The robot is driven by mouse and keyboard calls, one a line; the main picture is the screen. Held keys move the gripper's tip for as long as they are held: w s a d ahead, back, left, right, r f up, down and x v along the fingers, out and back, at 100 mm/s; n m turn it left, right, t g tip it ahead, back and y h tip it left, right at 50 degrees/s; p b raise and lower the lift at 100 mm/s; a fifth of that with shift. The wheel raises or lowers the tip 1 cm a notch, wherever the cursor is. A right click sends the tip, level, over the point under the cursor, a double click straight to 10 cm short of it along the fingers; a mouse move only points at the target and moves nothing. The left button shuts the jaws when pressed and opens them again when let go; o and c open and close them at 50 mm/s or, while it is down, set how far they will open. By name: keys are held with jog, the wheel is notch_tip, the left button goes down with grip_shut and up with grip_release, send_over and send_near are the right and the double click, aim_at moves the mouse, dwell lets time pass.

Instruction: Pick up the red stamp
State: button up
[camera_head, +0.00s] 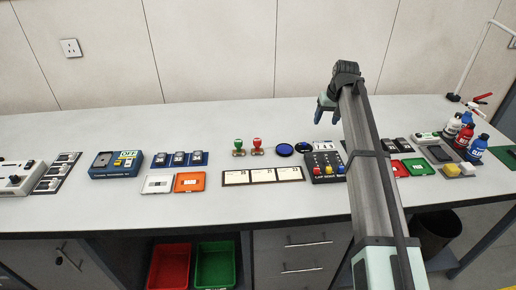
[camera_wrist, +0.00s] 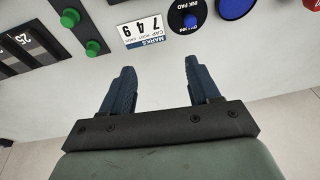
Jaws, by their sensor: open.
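The red stamp (camera_head: 257,146) stands upright on the table in the head view, just right of a green stamp (camera_head: 239,148) and left of a round blue ink pad (camera_head: 284,149). My gripper (camera_head: 325,108) is up and to the right of the stamp, apart from it, partly hidden by my own arm. In the wrist view my gripper (camera_wrist: 160,82) has its two fingers spread with nothing between them.
Calendar cards (camera_head: 262,175) and a control box (camera_head: 326,168) lie in front. An orange tray (camera_head: 189,182) is at left. Bottles (camera_head: 464,136) stand at right. The wrist view shows a card reading 749 (camera_wrist: 143,30), an ink pad (camera_wrist: 185,15) and green knobs (camera_wrist: 92,47).

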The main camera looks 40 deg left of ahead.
aim_at(257, 140)
jog(key=s+a+r+n+h, duration=0.1)
jog(key=s+a+r+n, duration=0.2)
jog(key=s+a, duration=1.45)
jog(key=shift+g, duration=0.4)
notch_tip(257, 140, down, 9)
jog(key=shift+s+a+r, duration=0.1)
jog(key=shift+r, duration=0.05)
jog(key=shift+f, duration=2.65)
jog(key=shift+c, duration=0.3)
jog(key=c, duration=0.6)
